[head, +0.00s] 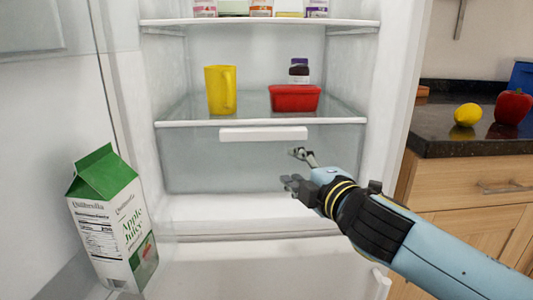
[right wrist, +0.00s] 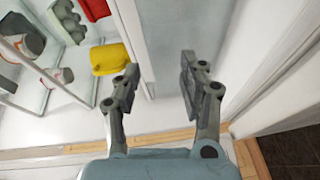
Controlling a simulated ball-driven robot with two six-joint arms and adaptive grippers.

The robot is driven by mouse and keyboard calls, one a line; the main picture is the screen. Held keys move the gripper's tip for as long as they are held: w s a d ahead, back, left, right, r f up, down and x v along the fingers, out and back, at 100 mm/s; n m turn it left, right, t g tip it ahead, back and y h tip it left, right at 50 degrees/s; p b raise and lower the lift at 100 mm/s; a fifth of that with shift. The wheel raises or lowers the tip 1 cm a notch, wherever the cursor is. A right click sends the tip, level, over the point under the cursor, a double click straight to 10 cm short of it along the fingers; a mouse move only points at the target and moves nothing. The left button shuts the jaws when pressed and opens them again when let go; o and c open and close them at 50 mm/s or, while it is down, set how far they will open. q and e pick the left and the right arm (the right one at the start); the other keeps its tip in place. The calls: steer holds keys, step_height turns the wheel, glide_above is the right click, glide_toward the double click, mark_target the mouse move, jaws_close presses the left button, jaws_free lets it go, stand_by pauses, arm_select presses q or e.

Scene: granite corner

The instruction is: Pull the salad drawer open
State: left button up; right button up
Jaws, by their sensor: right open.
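The salad drawer (head: 225,170) is a clear bin under the lowest glass shelf of the fridge. It looks shut. Its white handle (head: 263,134) runs along the top middle of its front. My right gripper (head: 293,168) is open and empty, in front of the drawer's right half, a little below and right of the handle. In the right wrist view, the two fingers (right wrist: 159,70) stand apart, with a pale edge and a grey panel beyond them. I cannot tell whether they touch the drawer. My left gripper is not in view.
A yellow jug (head: 220,90), a red tub (head: 295,98) and a dark-capped jar (head: 299,71) stand on the shelf above. A juice carton (head: 110,220) stands at the left by the open door. A granite counter (head: 480,141) with a lemon (head: 467,114) and pepper (head: 513,106) is right.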

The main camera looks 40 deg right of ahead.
mark_target(264, 137)
steer(key=shift+n+t+y, duration=0.4)
steer(key=shift+n+t, duration=0.2)
steer(key=shift+n, duration=0.3)
steer(key=w, duration=0.3)
steer(key=w+r, duration=0.1)
steer(key=w, duration=0.3)
steer(key=w+r+p, duration=0.1)
steer(key=w, duration=0.3)
steer(key=shift+w+d+r, duration=0.25)
steer(key=shift+d, duration=0.15)
steer(key=shift+f, duration=0.1)
jaws_close()
steer(key=shift+s, duration=0.1)
